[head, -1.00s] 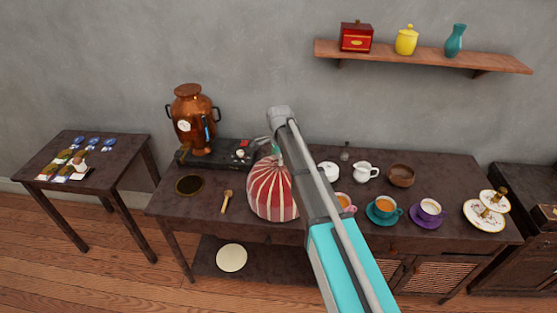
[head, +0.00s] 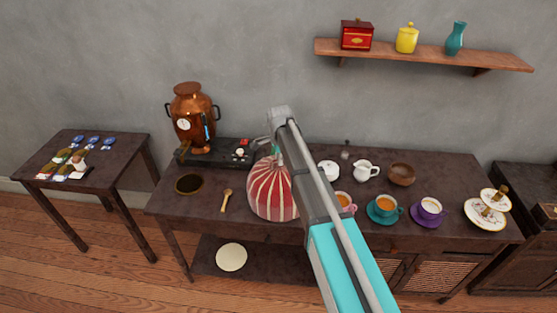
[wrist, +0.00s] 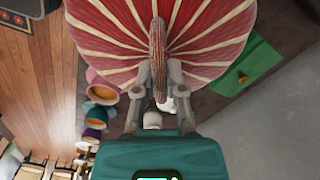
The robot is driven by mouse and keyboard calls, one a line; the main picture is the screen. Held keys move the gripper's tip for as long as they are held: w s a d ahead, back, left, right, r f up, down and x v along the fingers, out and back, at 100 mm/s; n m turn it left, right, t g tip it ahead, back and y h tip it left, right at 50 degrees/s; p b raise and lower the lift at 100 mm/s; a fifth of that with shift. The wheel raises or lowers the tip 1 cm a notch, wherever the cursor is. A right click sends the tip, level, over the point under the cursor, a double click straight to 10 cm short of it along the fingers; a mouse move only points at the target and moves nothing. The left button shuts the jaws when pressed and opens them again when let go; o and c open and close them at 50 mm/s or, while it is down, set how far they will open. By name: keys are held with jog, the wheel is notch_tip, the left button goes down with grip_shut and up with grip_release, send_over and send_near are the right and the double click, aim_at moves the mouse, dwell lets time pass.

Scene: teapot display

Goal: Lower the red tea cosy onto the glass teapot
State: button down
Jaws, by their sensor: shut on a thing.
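The red tea cosy (head: 268,193) with cream stripes is upright over the middle of the dark table, left of my arm. It also fills the top of the wrist view (wrist: 205,35). My gripper (wrist: 159,75) is shut on the brown loop at the top of the cosy. In the head view my arm hides part of the cosy's right side. The glass teapot is not visible in either view. I cannot tell whether the cosy's lower rim touches anything.
A copper urn (head: 190,117) stands at the back left, beside a black unit (head: 231,151). A wooden spoon (head: 227,201) lies left of the cosy. A white creamer (head: 365,170), a wooden bowl (head: 401,174), a teal cup (head: 384,207) and a purple cup (head: 429,210) stand to the right.

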jog(key=shift+f+b, duration=0.3)
jog(key=shift+b, duration=0.05)
dwell(0.4)
jog(key=c, duration=0.6)
grip_release()
jog(key=shift+c, duration=0.2)
jog(key=shift+o, duration=0.3)
jog(key=o, duration=0.5)
jog(key=shift+r, duration=0.1)
jog(key=shift+r+p, duration=3.45)
jog(key=shift+p, duration=0.1)
jog(key=shift+s+d, duration=0.1)
